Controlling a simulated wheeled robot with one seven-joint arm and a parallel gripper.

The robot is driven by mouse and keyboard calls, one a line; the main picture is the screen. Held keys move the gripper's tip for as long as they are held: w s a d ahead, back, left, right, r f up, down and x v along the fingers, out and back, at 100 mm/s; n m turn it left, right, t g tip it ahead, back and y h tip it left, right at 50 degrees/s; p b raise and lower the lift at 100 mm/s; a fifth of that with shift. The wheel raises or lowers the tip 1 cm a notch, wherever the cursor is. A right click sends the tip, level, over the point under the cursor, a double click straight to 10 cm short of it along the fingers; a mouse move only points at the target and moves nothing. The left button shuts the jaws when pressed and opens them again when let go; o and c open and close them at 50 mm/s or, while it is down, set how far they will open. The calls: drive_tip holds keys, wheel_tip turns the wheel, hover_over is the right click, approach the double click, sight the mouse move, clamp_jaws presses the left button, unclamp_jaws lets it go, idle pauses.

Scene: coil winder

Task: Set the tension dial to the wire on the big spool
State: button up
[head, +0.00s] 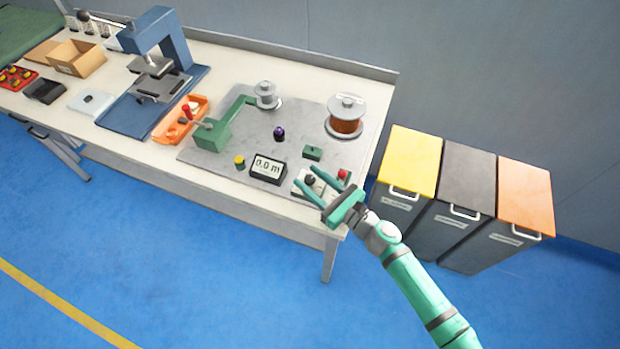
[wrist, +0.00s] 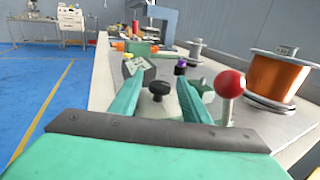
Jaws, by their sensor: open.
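The big spool (head: 345,126) holds copper-orange wire and stands at the right end of the grey plate; it also shows at the right of the wrist view (wrist: 278,76). A label on its top is too small to read. A black round knob (head: 309,180), which looks like the tension dial, sits on a pale panel (head: 300,190) at the bench's front right corner. In the wrist view the knob (wrist: 158,89) shows between my fingers. My gripper (head: 304,174) is open and empty, its fingers reaching over the panel. I cannot tell whether they touch the knob. The dial's markings cannot be read.
A red ball-topped lever (wrist: 229,85) stands close to the right finger. A display (head: 267,169) reading 0.0 m, a yellow button (head: 239,161), a purple-topped post (head: 279,134) and a green block (head: 312,152) are nearby. A small spool (head: 265,96) stands behind. Bins (head: 410,165) flank the bench.

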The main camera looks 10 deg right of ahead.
drive_tip(key=v, duration=1)
drive_tip(key=shift+s+d, duration=0.1)
drive_tip(key=shift+s, duration=0.05)
drive_tip(key=shift+s, duration=0.1)
drive_tip(key=shift+v, duration=0.95)
drive_tip(key=x, duration=1.1)
drive_tip(key=shift+c, duration=0.4)
drive_tip(key=c, duration=0.9)
